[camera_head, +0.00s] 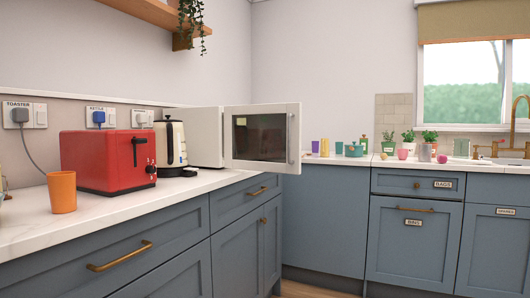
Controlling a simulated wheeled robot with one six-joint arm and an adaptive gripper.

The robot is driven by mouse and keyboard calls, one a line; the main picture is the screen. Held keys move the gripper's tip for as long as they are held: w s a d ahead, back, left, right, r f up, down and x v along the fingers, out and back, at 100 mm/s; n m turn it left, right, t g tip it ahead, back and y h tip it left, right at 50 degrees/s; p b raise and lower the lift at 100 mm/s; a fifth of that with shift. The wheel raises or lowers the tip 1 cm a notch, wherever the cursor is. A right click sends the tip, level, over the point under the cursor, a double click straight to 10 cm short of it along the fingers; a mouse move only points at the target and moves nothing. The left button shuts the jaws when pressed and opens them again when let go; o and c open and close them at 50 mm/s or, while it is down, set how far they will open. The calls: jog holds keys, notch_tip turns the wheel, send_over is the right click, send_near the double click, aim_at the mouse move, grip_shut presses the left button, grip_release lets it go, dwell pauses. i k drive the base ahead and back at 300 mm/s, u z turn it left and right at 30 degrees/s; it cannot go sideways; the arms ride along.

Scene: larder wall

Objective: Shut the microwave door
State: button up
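The white microwave (205,137) stands on the left counter towards the corner, beyond the kettle. Its door (238,155) is open and swung out over the counter's front edge, with a dark window (260,138) in a white frame. A vertical handle (291,138) runs along the door's right side. The inside of the microwave is hidden from this view. My gripper is not in view.
A red toaster (100,160), an orange cup (62,192) and a cream kettle (171,143) stand left of the microwave. Small plants, cups and pots line the back counter (345,161). Drawers and cupboards below appear shut.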

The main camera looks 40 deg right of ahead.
aim_at(267, 137)
jog(key=z, duration=1.2)
jog(key=k, duration=1.05)
jog(key=z, duration=1.05)
jog(key=i, duration=0.85)
jog(key=u, duration=0.45)
jog(key=i, duration=0.9)
jog(key=u, duration=0.7)
